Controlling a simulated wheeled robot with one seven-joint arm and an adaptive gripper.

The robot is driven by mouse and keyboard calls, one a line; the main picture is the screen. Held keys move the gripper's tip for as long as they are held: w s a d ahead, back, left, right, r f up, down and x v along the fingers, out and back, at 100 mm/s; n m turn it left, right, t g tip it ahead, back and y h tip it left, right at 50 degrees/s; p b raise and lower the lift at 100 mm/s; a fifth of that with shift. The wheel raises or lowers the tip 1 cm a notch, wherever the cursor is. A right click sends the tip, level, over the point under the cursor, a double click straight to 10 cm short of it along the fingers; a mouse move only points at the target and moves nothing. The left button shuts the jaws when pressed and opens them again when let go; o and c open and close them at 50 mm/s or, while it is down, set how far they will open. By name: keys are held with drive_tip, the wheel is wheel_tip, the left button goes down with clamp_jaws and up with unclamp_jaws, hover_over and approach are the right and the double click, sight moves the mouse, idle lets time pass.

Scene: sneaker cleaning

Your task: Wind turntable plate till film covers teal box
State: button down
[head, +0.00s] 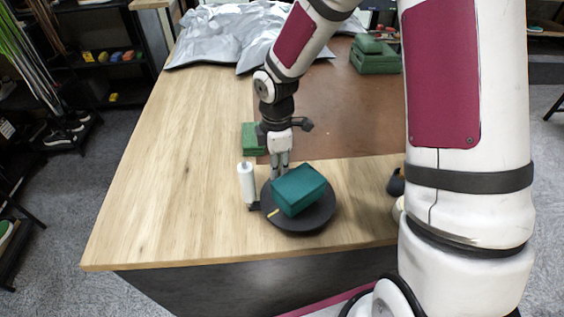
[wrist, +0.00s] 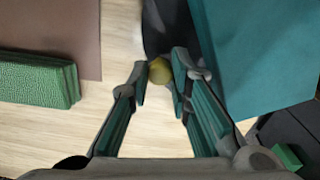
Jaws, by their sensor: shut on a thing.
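The teal box (head: 300,186) sits on the round black turntable plate (head: 318,222), at the front of the table. I cannot make out film on the box's visible faces. A white film roll (head: 246,184) stands upright at the plate's left. My gripper (head: 280,168) reaches down behind the box at the plate's far edge. In the wrist view my gripper (wrist: 163,76) is shut on a yellow knob (wrist: 159,70), close beside the teal box (wrist: 255,50). The dark plate (wrist: 162,25) shows around the knob. The knob is hidden in the head view.
A green box (head: 249,139) lies behind the roll; a green block also shows in the wrist view (wrist: 40,78). A brown mat (head: 335,120) covers the table's back right. Grey crumpled sheeting (head: 225,35) and stacked green boxes (head: 375,58) lie farther back. The table's left is clear.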

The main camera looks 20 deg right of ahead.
sight(267, 188)
drive_tip(key=shift+s+a+n+p, duration=0.35)
drive_tip(key=shift+a+n, duration=0.1)
drive_tip(key=shift+n, duration=0.3)
drive_tip(key=shift+s+a+n+p, duration=0.25)
drive_tip(key=shift+a+n, duration=0.2)
drive_tip(key=shift+n, duration=0.3)
drive_tip(key=shift+s+a+n+p, duration=0.3)
drive_tip(key=shift+a+n, duration=0.1)
drive_tip(key=shift+n, duration=0.35)
drive_tip(key=shift+s+a+n+p, duration=0.3)
drive_tip(key=shift+a+n, duration=0.1)
drive_tip(key=shift+n, duration=0.35)
drive_tip(key=shift+s, duration=0.1)
drive_tip(key=c, duration=1.7)
unclamp_jaws()
drive_tip(key=shift+a, duration=0.1)
wheel_tip(267, 188, up, 12)
drive_tip(key=shift+r, duration=0.1)
drive_tip(key=shift+c, duration=0.6)
